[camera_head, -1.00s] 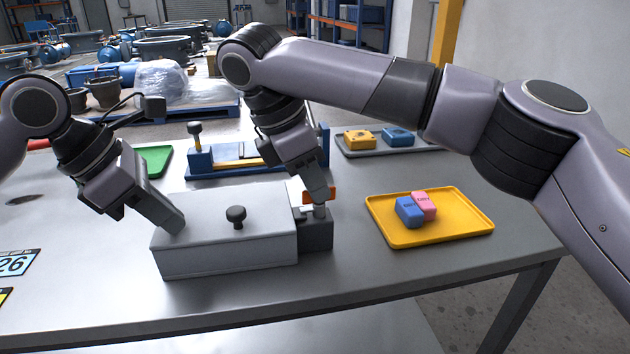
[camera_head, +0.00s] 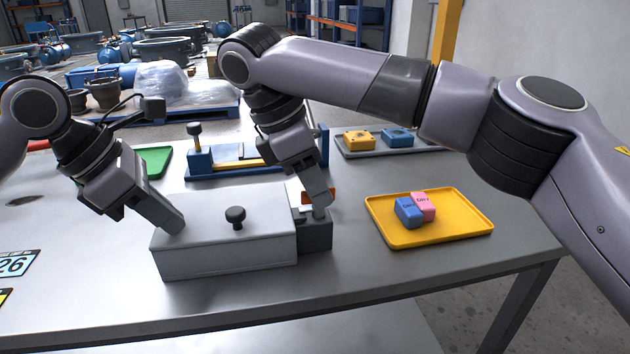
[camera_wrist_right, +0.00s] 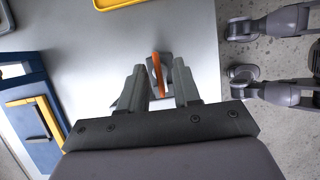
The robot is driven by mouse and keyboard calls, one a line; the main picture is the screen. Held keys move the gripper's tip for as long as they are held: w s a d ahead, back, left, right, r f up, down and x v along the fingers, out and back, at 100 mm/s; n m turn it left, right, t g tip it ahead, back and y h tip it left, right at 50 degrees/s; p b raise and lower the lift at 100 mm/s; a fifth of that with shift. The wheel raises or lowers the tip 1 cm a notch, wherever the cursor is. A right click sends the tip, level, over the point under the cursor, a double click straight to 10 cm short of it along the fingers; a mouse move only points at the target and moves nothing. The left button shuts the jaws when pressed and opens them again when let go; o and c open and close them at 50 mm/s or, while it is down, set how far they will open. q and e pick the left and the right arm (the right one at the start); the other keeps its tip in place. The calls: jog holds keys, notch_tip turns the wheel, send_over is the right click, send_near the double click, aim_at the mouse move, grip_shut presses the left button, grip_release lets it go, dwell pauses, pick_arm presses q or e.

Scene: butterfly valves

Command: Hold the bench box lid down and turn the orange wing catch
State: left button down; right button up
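The bench box (camera_head: 225,257) is a light grey box on the table in the head view. Its lid (camera_head: 270,222) lies flat and has a black knob (camera_head: 236,216). The orange wing catch (camera_head: 308,197) is at the box's right end, above a dark block, partly hidden by my right gripper. My left gripper (camera_head: 174,224) points down at the lid's left end and appears to touch it; its finger gap is hidden. My right gripper (camera_wrist_right: 158,88) is open, with the upright orange wing catch (camera_wrist_right: 157,74) between its fingers and visible gaps beside it.
A yellow tray (camera_head: 455,232) with a blue and a pink block stands to the right. Behind are a blue fixture (camera_head: 200,162), a green tray (camera_head: 158,160) and a grey tray (camera_head: 431,146) with two blocks. The table's front is clear.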

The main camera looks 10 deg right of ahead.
pick_arm(q)
jog(key=shift+f, duration=0.35)
jog(key=shift+s, duration=0.1)
pick_arm(e)
jog(key=v, duration=0.7)
jog(key=shift+r, duration=0.25)
pick_arm(q)
jog(key=shift+r, duration=0.1)
pick_arm(e)
jog(key=shift+a, duration=0.1)
